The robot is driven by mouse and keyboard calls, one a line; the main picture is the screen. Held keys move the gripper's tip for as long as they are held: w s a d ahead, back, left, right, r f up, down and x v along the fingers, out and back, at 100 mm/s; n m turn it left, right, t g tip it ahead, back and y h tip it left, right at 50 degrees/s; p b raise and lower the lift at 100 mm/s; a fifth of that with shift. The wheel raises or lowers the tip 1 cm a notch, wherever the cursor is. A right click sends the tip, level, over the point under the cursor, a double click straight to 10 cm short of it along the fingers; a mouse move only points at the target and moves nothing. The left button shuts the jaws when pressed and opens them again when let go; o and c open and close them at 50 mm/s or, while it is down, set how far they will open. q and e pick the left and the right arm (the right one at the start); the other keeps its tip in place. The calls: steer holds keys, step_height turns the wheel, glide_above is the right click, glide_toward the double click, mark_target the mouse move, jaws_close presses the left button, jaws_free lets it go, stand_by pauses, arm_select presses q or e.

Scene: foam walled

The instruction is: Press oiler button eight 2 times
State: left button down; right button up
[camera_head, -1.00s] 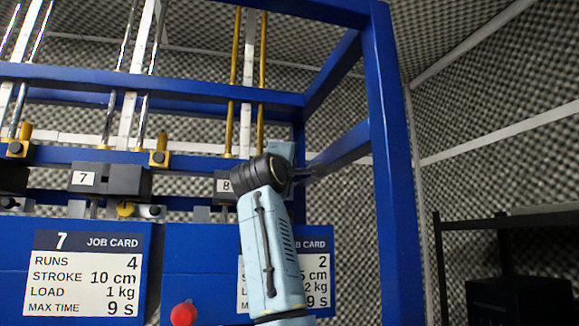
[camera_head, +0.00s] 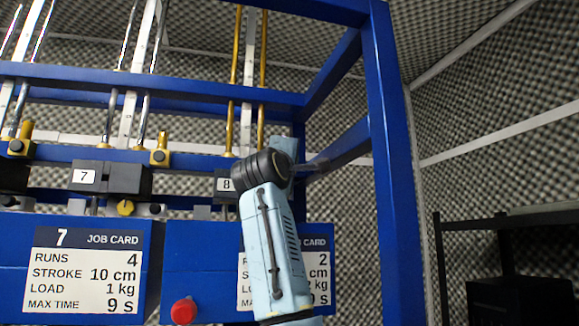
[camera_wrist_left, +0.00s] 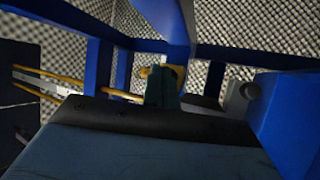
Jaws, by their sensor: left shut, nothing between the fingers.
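Station eight carries a small "8" label (camera_head: 225,184) on a dark block, partly covered by my left arm. In the left wrist view a brass button with a yellow mount (camera_wrist_left: 179,73) sits on a blue beam just beyond the fingertips. It lies beside gold rods like those of station eight in the head view. In the head view this button is hidden behind my wrist. My left gripper (camera_wrist_left: 162,88) is shut and empty. Its fingers overlap the button's mount in the picture; whether they touch it I cannot tell. My right gripper is not in view.
A similar brass button (camera_head: 160,152) stands on the rail between stations seven and eight. A red button (camera_head: 184,310) sits low on the blue panel. A blue frame post (camera_head: 393,160) rises close to the right of my wrist. Job card seven (camera_head: 83,270) is at lower left.

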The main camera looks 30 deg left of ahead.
arm_select(q)
steer(key=s+d+b, duration=0.1)
steer(key=s+d, duration=0.2)
steer(key=shift+s+d+b, duration=0.1)
steer(key=shift+d+b, duration=0.3)
stand_by(2.4)
steer(key=s+n+h, duration=0.1)
steer(key=n, duration=0.2)
steer(key=s+d+n+g+h, duration=0.1)
steer(key=n+h, duration=0.1)
steer(key=n, duration=0.2)
steer(key=d+n+h, duration=0.1)
steer(key=n+h, duration=0.1)
steer(key=n, duration=0.1)
steer(key=shift+s+d+n+g+b, duration=0.25)
steer(key=shift+s+n+g+b, duration=0.05)
steer(key=shift+s+b, duration=0.1)
steer(key=shift+w+a+r, duration=0.1)
